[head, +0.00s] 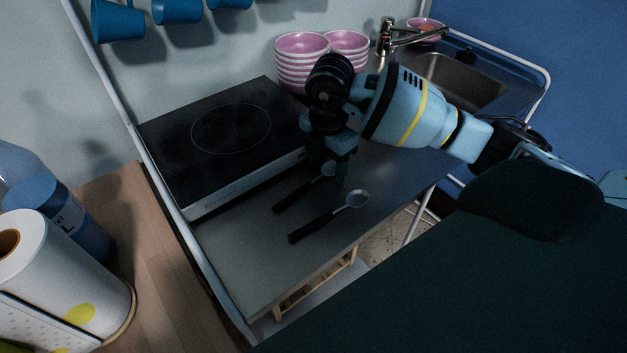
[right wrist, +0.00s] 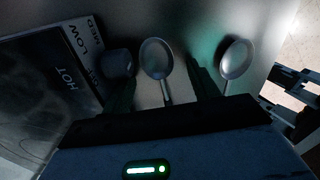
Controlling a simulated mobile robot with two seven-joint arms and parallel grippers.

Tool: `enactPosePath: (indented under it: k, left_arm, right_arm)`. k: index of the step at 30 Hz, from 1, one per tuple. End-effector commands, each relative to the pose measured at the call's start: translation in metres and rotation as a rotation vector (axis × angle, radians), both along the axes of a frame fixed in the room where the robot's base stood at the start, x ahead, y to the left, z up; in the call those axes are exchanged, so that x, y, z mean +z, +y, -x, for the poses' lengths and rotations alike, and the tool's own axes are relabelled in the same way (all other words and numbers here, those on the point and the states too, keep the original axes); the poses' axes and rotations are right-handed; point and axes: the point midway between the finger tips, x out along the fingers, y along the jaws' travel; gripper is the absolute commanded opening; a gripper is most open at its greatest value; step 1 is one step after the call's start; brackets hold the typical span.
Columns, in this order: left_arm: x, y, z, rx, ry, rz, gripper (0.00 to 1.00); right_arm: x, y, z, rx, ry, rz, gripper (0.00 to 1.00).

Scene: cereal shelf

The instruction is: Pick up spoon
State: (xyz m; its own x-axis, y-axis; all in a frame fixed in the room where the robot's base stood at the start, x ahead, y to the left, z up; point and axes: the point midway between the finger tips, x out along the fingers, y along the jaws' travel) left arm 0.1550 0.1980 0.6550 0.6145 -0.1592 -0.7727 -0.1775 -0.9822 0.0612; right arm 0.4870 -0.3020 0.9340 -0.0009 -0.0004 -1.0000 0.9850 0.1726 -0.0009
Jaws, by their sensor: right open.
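Two spoons with black handles and metal bowls lie on the grey counter. One spoon (head: 291,196) is nearer the cooktop, its bowl partly behind my gripper; the other spoon (head: 330,214) lies nearer the counter's front edge. My right gripper (head: 328,172) is open, pointing down over the bowl end of the spoon nearer the cooktop. In the right wrist view, that spoon's bowl (right wrist: 156,59) appears between the two dark fingers, and the other spoon's bowl (right wrist: 236,58) is outside them to the right. I cannot tell the exact height above the counter. My left gripper is out of view.
A black cooktop (head: 213,137) stands left of the spoons. Stacked pink bowls (head: 293,72) are behind my right gripper. A sink (head: 462,83) with a tap is at the back right. Blue mugs hang above. A paper roll (head: 66,273) and a blue bottle stand front left.

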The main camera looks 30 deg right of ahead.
Motion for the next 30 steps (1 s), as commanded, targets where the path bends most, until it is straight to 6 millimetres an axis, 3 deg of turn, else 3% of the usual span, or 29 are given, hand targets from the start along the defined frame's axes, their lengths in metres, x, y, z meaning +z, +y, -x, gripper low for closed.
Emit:
enactPosePath:
  k: [7, 18, 30]
  left_arm:
    - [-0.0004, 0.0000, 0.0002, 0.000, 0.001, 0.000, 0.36]
    - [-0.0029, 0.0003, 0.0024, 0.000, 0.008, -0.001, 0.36]
    - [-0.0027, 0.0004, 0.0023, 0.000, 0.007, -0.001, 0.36]
  right_arm:
    - [-0.0014, 0.0000, -0.0002, 0.000, -0.001, 0.000, 0.60]
    - [-0.0011, 0.0000, -0.0002, 0.000, -0.001, 0.000, 0.12]
    - [0.0064, 0.0000, -0.0008, -0.001, -0.004, -0.001, 0.12]
